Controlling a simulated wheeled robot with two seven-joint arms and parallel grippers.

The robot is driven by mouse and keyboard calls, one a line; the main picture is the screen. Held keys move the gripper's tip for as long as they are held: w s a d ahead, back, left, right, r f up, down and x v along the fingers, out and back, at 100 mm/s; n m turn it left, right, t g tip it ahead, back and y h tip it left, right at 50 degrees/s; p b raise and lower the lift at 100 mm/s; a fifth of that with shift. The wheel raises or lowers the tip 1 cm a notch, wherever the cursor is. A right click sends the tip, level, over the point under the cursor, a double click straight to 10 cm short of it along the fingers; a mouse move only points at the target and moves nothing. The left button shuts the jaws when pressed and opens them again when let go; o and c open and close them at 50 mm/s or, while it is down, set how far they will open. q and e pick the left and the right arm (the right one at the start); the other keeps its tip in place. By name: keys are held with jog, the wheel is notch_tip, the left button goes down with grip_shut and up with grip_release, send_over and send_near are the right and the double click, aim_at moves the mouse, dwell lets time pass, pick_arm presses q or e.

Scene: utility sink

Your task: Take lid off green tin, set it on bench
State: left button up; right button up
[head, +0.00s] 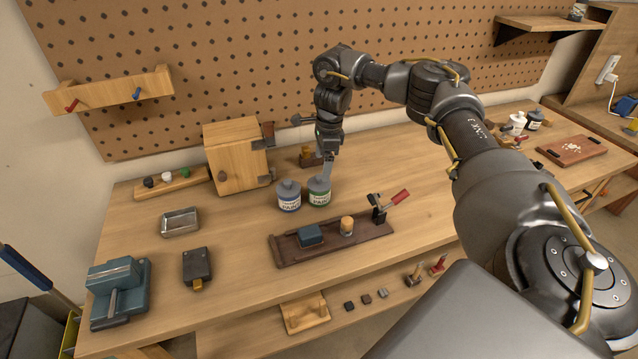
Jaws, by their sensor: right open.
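The green tin (319,198) stands upright on the wooden bench (230,230), with a grey lid (317,184) on top. A similar tin with a blue label (289,204) stands close to its left. My right gripper (326,178) points down at the green tin's lid, with its fingers at or just above the lid's right side. It is open; whether a finger touches the lid is too small to tell. My left gripper is out of view.
A wooden box (236,156) stands behind left. A dark tray (280,252) with a blue block (310,236) and a red-handled clamp (390,203) lie in front. A metal tray (179,223) is at left. Bare bench lies between the metal tray and the tins.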

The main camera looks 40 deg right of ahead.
aim_at(320, 175)
jog(key=shift+a+f+p, duration=0.15)
jog(key=shift+f+p, duration=0.15)
jog(key=f, duration=0.1)
jog(key=f+p, duration=0.1)
jog(key=f, duration=0.1)
jog(key=shift+a+f+p, duration=0.25)
jog(key=shift+f+p, duration=0.1)
jog(key=shift+p, duration=0.05)
jog(key=shift+w+f, duration=0.15)
jog(key=shift+f, duration=0.35)
jog(key=c, duration=1.1)
jog(key=shift+o, duration=0.2)
jog(key=shift+r, duration=0.1)
